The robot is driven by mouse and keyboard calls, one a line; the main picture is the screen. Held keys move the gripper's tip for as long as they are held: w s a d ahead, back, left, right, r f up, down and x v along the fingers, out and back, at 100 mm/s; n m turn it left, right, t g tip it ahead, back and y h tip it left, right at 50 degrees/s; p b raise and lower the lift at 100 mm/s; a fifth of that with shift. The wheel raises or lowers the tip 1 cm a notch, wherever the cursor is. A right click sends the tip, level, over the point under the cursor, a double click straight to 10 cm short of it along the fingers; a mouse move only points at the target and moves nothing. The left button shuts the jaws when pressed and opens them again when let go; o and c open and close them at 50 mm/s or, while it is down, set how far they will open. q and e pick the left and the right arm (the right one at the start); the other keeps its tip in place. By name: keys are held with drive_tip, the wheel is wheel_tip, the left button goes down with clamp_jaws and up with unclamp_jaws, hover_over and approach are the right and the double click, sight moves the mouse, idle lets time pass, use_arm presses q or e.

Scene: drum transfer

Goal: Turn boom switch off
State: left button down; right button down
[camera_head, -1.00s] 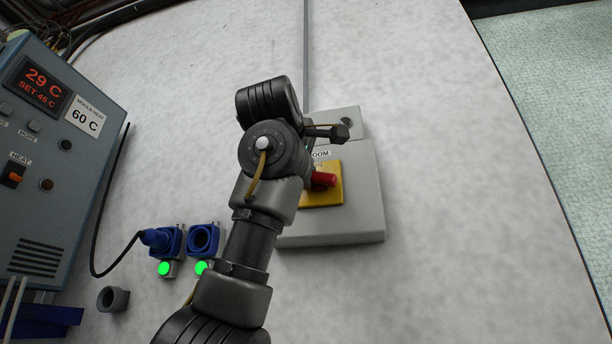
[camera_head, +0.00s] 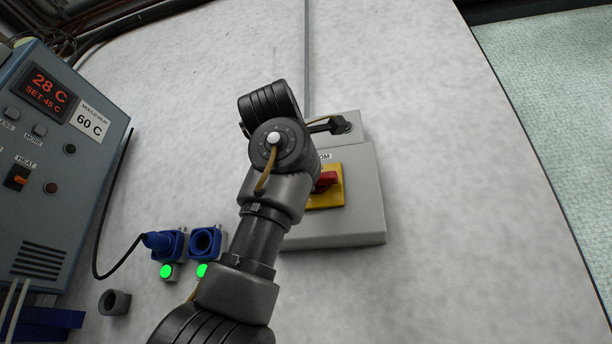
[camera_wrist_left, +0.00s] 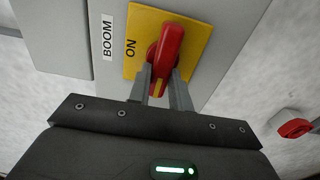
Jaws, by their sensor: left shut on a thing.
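The boom switch is a red rotary handle (camera_head: 326,181) on a yellow plate (camera_head: 335,199) on a grey box. In the left wrist view, the red handle (camera_wrist_left: 171,42) stands upright in the picture with a slight tilt, its lower end toward me. The word ON is printed on the yellow plate (camera_wrist_left: 201,28) left of the handle. My left gripper (camera_wrist_left: 162,82) is shut on the handle's lower end, one finger on each side. In the head view my left wrist covers the fingers and part of the plate. My right gripper is not in view.
The grey switch box (camera_head: 362,224) lies on a pale mottled surface. A heater panel (camera_head: 70,120) stands at the left. Blue connectors (camera_head: 205,242) with green lights and a grey ring (camera_head: 114,302) are lower left. Another red knob (camera_wrist_left: 295,128) shows at right in the wrist view.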

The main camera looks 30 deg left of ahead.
use_arm(q)
drive_tip(key=c, duration=1.6)
unclamp_jaws()
drive_tip(key=shift+c, duration=0.2)
drive_tip(key=o, duration=0.4)
drive_tip(key=shift+w, duration=0.15)
drive_tip(key=shift+c, duration=0.2)
drive_tip(key=b+v, duration=0.3)
drive_tip(key=v, duration=0.8)
drive_tip(key=shift+b, duration=0.4)
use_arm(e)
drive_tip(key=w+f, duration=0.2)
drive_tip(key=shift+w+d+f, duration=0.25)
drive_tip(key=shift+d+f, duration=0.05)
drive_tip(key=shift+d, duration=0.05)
use_arm(q)
drive_tip(key=shift+a+f, duration=0.1)
